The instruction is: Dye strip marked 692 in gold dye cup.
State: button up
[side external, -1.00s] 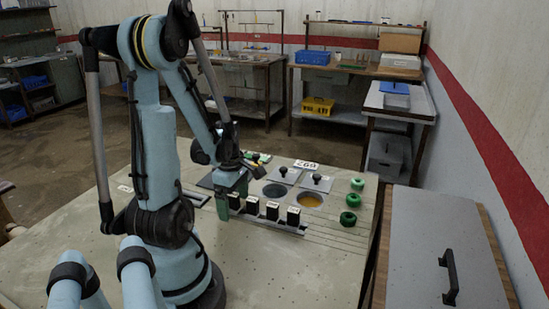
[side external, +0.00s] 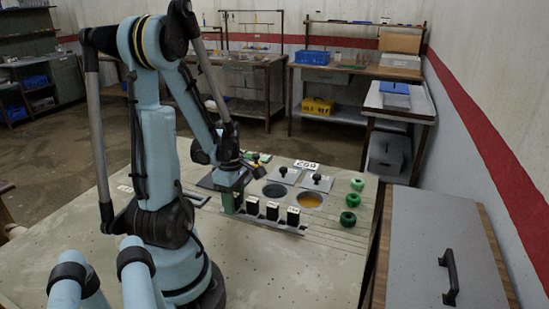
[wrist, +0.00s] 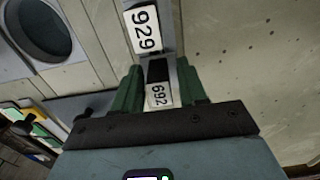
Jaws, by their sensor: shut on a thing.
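The strip marked 692 (wrist: 158,93) stands between my green fingertips in the wrist view. It has a white label and a dark part above it. My gripper (wrist: 160,88) is shut on it, at the left end of the strip rack (side external: 302,231). In the side external view my gripper (side external: 231,202) hides this strip. The gold dye cup (side external: 309,201) holds amber liquid and sits open behind the rack's right end. It is not seen in the wrist view.
Several other black-and-white strips stand in the rack, one marked 929 (wrist: 143,28) beside my fingers. A dark dye cup (side external: 274,190) sits left of the gold one. Knobbed lids (side external: 316,184) lie behind. Green rings (side external: 348,218) stand right. The front tabletop is clear.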

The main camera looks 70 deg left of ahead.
jog(key=shift+r, duration=5.55)
jog(key=shift+w, duration=0.2)
jog(key=w+d+r+m, duration=0.1)
jog(key=w+d+m, duration=0.2)
jog(key=w+m, duration=0.6)
jog(key=w, duration=1.1)
jog(key=shift+w+d, duration=0.15)
jog(key=shift+w, duration=0.2)
